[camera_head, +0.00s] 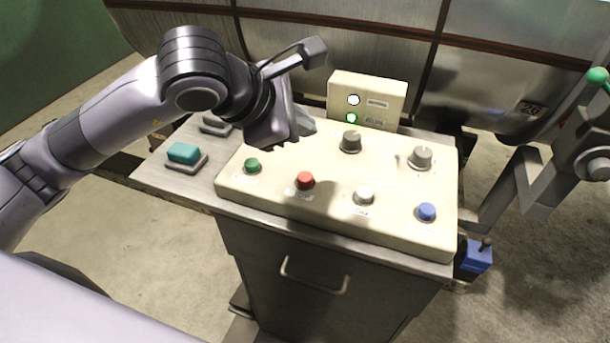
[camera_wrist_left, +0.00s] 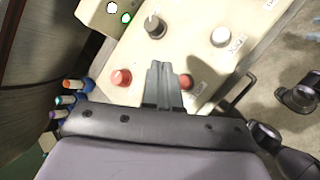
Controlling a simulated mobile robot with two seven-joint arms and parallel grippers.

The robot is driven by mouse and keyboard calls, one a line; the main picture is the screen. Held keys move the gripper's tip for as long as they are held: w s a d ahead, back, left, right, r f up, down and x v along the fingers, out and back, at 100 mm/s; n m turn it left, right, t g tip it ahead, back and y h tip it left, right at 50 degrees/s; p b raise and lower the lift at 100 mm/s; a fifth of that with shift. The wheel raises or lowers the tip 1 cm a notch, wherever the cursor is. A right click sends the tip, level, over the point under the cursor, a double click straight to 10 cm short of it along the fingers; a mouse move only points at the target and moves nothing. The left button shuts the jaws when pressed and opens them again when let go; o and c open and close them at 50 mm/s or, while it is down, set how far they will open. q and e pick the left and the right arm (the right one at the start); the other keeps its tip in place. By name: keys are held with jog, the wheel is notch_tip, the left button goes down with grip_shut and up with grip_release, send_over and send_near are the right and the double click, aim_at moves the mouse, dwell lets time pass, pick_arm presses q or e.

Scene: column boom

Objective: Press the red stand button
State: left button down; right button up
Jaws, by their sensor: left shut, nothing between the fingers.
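The red button (camera_head: 305,180) sits in the front row of the cream control panel (camera_head: 330,222), above a label too small to read surely. In the left wrist view a red button (camera_wrist_left: 187,82) shows beside the fingers, partly hidden by them. My left gripper (camera_head: 303,126) is shut and empty above the panel, behind and a little left of the red button in the head view. Its fingers (camera_wrist_left: 159,68) also show in the wrist view. That view shows another red knob (camera_wrist_left: 121,77), hidden in the head view. My right gripper is not in view.
A green button (camera_head: 252,166), a white button (camera_head: 363,196) and a blue button (camera_head: 426,211) share the front row. Two grey knobs (camera_head: 350,141) (camera_head: 420,158) stand behind. A box (camera_head: 390,92) with lit white and green lamps rises at the back. A teal-topped pedal (camera_head: 183,153) lies left.

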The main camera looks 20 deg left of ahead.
pick_arm(q)
jog(key=b, duration=0.3)
send_over(301, 179)
notch_tip(301, 179, down, 6)
jog(key=shift+f, duration=0.1)
jog(key=shift+f+b, duration=0.25)
jog(key=shift+b, duration=0.3)
jog(key=shift+f, duration=0.15)
dwell(1.1)
